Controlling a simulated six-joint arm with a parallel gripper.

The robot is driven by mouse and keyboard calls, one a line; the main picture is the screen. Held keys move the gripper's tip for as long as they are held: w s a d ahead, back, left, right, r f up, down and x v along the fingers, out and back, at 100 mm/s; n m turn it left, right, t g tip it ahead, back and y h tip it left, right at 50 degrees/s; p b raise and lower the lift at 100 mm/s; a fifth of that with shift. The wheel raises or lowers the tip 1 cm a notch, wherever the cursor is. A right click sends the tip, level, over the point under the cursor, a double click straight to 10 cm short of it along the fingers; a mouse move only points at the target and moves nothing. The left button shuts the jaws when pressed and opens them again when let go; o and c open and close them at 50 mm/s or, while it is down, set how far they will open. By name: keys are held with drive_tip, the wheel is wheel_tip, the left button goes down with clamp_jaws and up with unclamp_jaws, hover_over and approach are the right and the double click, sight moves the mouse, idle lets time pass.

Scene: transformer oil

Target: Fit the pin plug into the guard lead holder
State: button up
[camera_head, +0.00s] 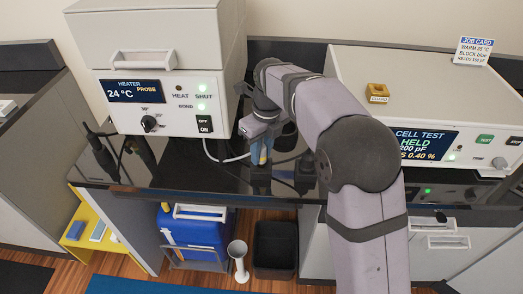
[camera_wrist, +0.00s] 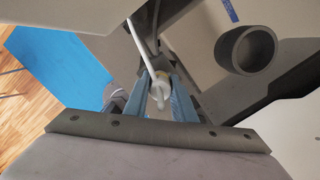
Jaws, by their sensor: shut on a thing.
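My gripper (camera_head: 261,157) is low over the black bench top, in front of the instruments. In the wrist view its two blue fingers (camera_wrist: 166,100) are shut on the pin plug (camera_wrist: 158,92), a small pale piece with a white cable running up from it. In the head view the plug is mostly hidden by the fingers. A small yellow block with an opening (camera_head: 377,91) sits on top of the cell test unit, with a tiny label on its front; it may be the guard lead holder. My gripper is well left of it and lower, apart from it.
The heater unit (camera_head: 160,90) stands left, the cell test unit (camera_head: 440,115) right. Dark blocks (camera_head: 305,178) stand on the bench near my gripper. A white cable (camera_head: 212,155) loops left of it. A dark grey round cup-like part (camera_wrist: 246,50) shows in the wrist view.

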drive_tip(key=shift+f+b, duration=0.4)
drive_tip(key=shift+f, duration=0.5)
drive_tip(key=o, duration=1.1)
drive_tip(key=shift+o, duration=0.2)
drive_tip(key=shift+s+d+r, duration=0.1)
drive_tip(key=shift+r, duration=1.15)
drive_tip(key=shift+s+d+r, duration=0.15)
drive_tip(key=shift+r, duration=1.05)
drive_tip(key=shift+s+d+r, duration=0.1)
drive_tip(key=shift+r, duration=1.15)
